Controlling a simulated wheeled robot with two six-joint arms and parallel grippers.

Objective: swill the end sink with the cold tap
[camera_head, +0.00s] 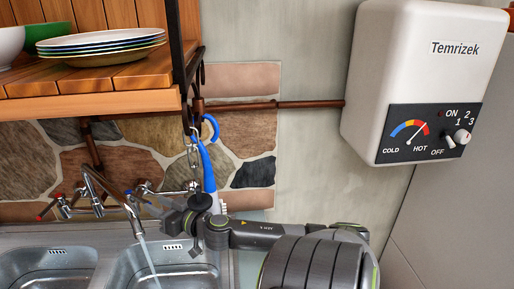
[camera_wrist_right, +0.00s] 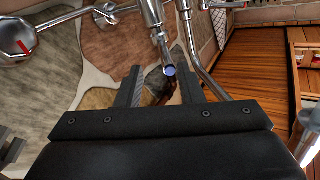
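The end sink (camera_head: 127,262) is the right-hand steel basin at the lower left of the head view. A curved spout (camera_head: 112,190) hangs over it, and a stream of water (camera_head: 150,264) runs from it into the basin. My right gripper (camera_head: 152,203) is beside the tap on the spout's right, partly hiding it. In the right wrist view its two fingers (camera_wrist_right: 160,88) stand apart, with the blue-marked end of the cold tap (camera_wrist_right: 170,70) showing between their tips. I cannot tell whether they touch it.
A second basin (camera_head: 48,268) lies to the left, with a red-marked tap (camera_head: 60,205) behind. A blue brush (camera_head: 207,165) hangs close behind my right gripper. A wooden shelf with stacked plates (camera_head: 100,45) overhangs the taps. A white water heater (camera_head: 410,80) hangs at right.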

